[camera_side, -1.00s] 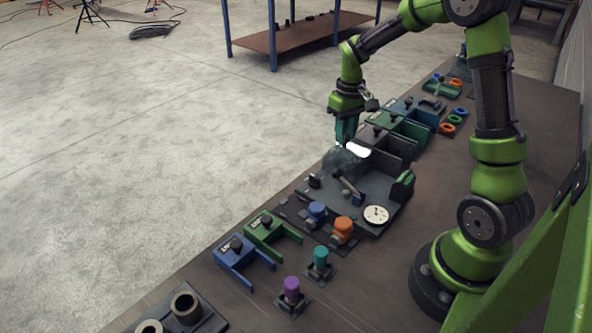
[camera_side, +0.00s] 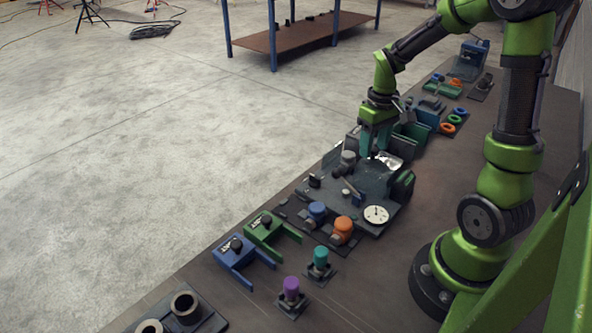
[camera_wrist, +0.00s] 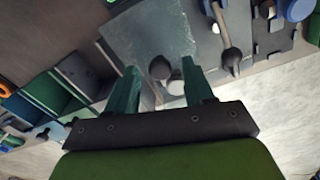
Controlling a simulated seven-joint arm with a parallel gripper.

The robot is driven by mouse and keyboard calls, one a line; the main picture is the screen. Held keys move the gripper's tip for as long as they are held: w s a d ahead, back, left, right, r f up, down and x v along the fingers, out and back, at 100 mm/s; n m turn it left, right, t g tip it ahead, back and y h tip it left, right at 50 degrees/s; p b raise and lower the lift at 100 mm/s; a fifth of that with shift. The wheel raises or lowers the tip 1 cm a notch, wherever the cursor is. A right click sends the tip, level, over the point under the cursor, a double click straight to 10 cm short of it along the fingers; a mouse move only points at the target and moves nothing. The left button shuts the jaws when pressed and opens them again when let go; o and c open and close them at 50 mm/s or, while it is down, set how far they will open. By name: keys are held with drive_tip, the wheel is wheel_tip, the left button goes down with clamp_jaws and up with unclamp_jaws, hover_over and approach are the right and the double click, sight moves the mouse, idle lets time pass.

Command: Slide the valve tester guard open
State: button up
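The valve tester (camera_side: 345,205) is a dark plate on the bench with a round white gauge (camera_side: 377,215) and a small lever (camera_side: 352,188). Its clear guard (camera_side: 374,178) lies over the right part of the plate; it also shows as a pale see-through sheet in the wrist view (camera_wrist: 150,38). A grey round part (camera_side: 347,160) stands uncovered left of the guard. My gripper (camera_side: 375,152) is above the guard's far end, its teal fingers apart. In the wrist view, a dark round knob (camera_wrist: 160,68) shows between the fingertips with gaps on both sides.
Green and dark bins (camera_side: 411,135) stand close behind my gripper. Blue (camera_side: 316,210) and orange (camera_side: 343,226) capped valves stand at the tester's near side. Blue (camera_side: 238,255) and green (camera_side: 268,230) brackets are nearer the camera.

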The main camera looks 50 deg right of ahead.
wheel_tip(320, 180, up, 17)
idle(0.7)
drive_tip(key=shift+s+a, duration=0.1)
drive_tip(key=s+a, duration=0.4)
drive_tip(key=s, duration=0.3)
drive_tip(key=s+a, duration=0.3)
drive_tip(key=s, duration=0.3)
drive_tip(key=shift+s+a, duration=0.35)
drive_tip(key=shift+s, duration=0.05)
